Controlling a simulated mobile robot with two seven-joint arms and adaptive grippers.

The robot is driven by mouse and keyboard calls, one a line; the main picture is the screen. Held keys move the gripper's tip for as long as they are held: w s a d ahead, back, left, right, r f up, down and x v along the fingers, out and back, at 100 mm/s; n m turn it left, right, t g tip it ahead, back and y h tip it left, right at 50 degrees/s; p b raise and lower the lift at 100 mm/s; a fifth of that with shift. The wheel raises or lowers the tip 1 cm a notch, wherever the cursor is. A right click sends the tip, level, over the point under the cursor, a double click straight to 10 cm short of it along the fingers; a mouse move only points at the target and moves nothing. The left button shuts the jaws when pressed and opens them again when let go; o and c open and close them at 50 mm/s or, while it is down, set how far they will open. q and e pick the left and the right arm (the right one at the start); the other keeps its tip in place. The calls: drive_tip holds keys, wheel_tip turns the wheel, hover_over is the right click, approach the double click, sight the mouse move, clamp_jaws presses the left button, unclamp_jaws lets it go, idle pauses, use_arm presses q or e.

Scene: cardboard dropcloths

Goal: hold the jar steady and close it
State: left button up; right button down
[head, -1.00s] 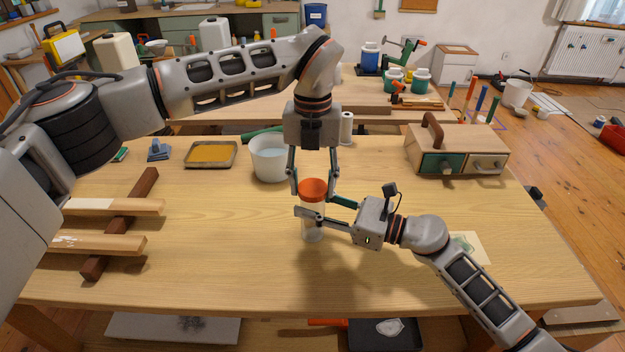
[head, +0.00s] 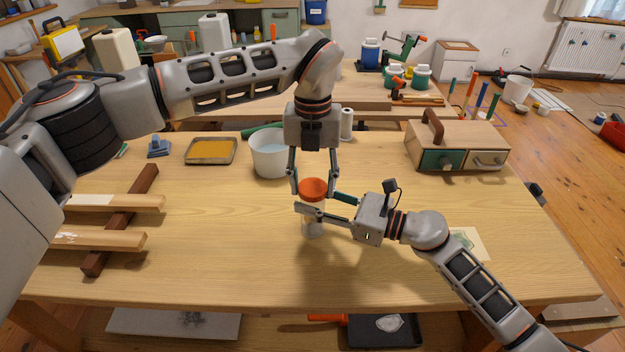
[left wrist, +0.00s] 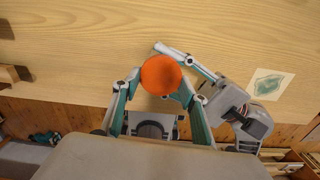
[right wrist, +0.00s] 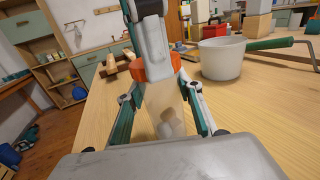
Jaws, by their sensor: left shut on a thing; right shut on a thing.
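The jar (head: 313,229) stands upright on the wooden table, clear-walled with something pale inside. Its orange lid (head: 313,187) is on top; whether it is threaded down I cannot tell. My left gripper (head: 312,190) comes from above and is shut on the lid, which also shows in the left wrist view (left wrist: 160,75). My right gripper (head: 318,211) comes from the right and is shut on the jar's body below the lid. The right wrist view shows the jar (right wrist: 168,115) between its fingers, with the left gripper covering part of the lid (right wrist: 154,68).
A white pot (head: 269,156) with a green handle stands behind the jar to the left. A wooden drawer box (head: 460,140) is at the back right. Wooden strips (head: 115,203) lie at the left. The table front is clear.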

use_arm(q)
drive_tip(key=m, duration=0.4)
drive_tip(key=shift+a, duration=0.1)
drive_tip(key=m, duration=0.5)
drive_tip(key=shift+w+a+m, duration=0.1)
drive_tip(key=shift+w+m, duration=0.05)
drive_tip(key=shift+m, duration=0.25)
drive_tip(key=m, duration=0.5)
drive_tip(key=shift+w, duration=0.1)
drive_tip(key=m, duration=0.5)
drive_tip(key=shift+w+m, duration=0.1)
drive_tip(key=shift+m, duration=0.2)
drive_tip(key=m, duration=0.7)
drive_tip(key=shift+w, duration=0.1)
drive_tip(key=m, duration=0.3)
drive_tip(key=shift+m, duration=0.3)
drive_tip(key=m, duration=0.4)
drive_tip(key=shift+d+m, duration=0.25)
drive_tip(key=shift+m, duration=0.05)
drive_tip(key=o, duration=0.7)
